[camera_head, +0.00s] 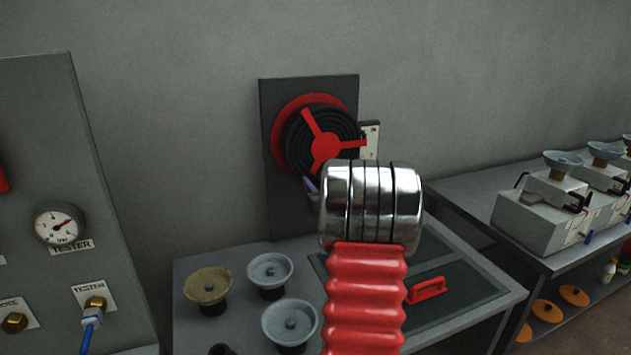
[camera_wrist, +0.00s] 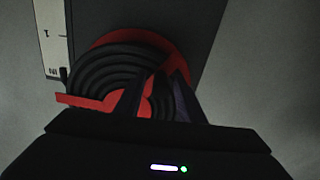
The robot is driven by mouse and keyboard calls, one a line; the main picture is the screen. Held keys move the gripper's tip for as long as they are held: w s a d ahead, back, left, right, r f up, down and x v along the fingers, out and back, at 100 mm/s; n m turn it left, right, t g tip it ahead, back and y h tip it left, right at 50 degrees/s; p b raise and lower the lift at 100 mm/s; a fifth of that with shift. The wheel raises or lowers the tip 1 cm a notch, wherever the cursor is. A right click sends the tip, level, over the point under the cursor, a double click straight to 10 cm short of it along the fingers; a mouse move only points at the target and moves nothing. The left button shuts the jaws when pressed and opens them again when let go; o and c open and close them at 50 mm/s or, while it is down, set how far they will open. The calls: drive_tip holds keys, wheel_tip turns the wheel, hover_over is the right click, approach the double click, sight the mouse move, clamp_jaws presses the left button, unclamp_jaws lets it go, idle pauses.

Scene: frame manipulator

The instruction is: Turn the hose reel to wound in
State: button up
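The hose reel (camera_head: 325,147) is a black coiled hose with a red three-spoke hub and red rim. It is mounted on a dark upright panel (camera_head: 285,215) against the wall. One red spoke points right, towards a small white label plate (camera_head: 370,138). In the wrist view the reel (camera_wrist: 110,65) fills the middle, with one spoke reaching left. My gripper (camera_wrist: 160,80) is in front of the hub, its two dark fingers apart with red showing between them. Contact with the reel cannot be told. In the head view my chrome wrist hides most of the gripper; a purplish finger shows below the reel.
A workbench (camera_head: 190,330) below the reel carries several round valve-like knobs and a red handle (camera_head: 427,290). A gauge panel (camera_head: 40,130) stands at the left. A second bench (camera_head: 470,200) with white boxes is at the right. The wall above the reel is clear.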

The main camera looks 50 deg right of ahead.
drive_tip(key=shift+w+d, duration=0.2)
drive_tip(key=shift+w, duration=0.15)
clamp_jaws()
idle(0.3)
